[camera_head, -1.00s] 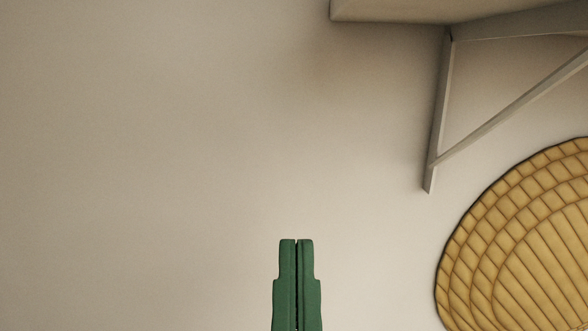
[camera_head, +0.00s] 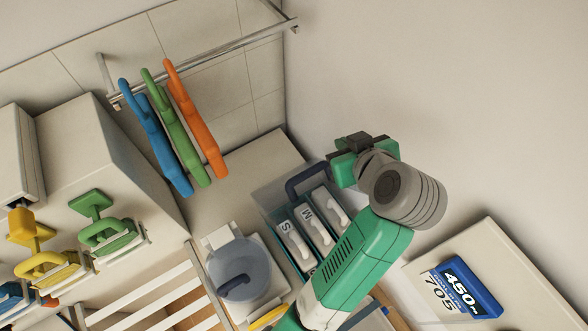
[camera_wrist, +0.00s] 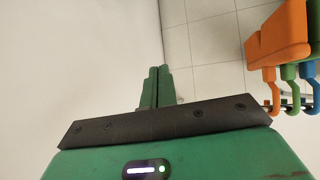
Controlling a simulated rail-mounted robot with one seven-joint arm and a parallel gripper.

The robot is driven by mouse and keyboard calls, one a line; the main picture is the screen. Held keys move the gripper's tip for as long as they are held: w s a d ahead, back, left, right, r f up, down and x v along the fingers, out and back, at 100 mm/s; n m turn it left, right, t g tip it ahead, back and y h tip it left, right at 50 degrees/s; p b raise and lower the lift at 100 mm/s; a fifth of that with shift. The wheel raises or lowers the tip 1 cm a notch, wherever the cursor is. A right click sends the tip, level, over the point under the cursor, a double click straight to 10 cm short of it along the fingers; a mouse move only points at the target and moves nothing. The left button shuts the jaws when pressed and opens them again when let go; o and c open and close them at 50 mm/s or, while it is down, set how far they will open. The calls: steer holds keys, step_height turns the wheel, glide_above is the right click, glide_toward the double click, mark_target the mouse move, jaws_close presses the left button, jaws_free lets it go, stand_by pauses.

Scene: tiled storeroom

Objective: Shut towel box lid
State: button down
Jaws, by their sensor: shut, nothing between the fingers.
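No box in view is plainly marked as the towel box. A translucent box (camera_head: 268,200) stands on the counter in the head view, with white packs marked S and M and a dark blue handle (camera_head: 307,180) at its back. I cannot tell whether that handle belongs to a lid. A blue box (camera_head: 466,287) printed 450 and 705 lies at the lower right. My gripper's green fingers (camera_wrist: 157,70) are shut and empty in the wrist view, apart from anything, with wall and tiles behind. In the head view my arm hides part of the translucent box and the fingertips are not clear.
Plain wall (camera_head: 430,110) at the right is clear.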

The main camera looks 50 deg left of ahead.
mark_target(309, 170)
steer(key=s+a+f+n+g, duration=0.2)
steer(key=a+f+g, duration=0.1)
steer(key=a+f, duration=0.75)
steer(key=shift+s+d+f+p, duration=0.2)
steer(key=shift+d+f+p, duration=0.35)
steer(key=shift+d, duration=0.5)
steer(key=shift+s+d+f+p, duration=0.15)
steer(key=shift+d+f+p, duration=0.2)
steer(key=shift+d+f, duration=0.55)
steer(key=shift+d+r, duration=0.1)
steer(key=shift+r, duration=0.05)
steer(key=shift+d, duration=0.1)
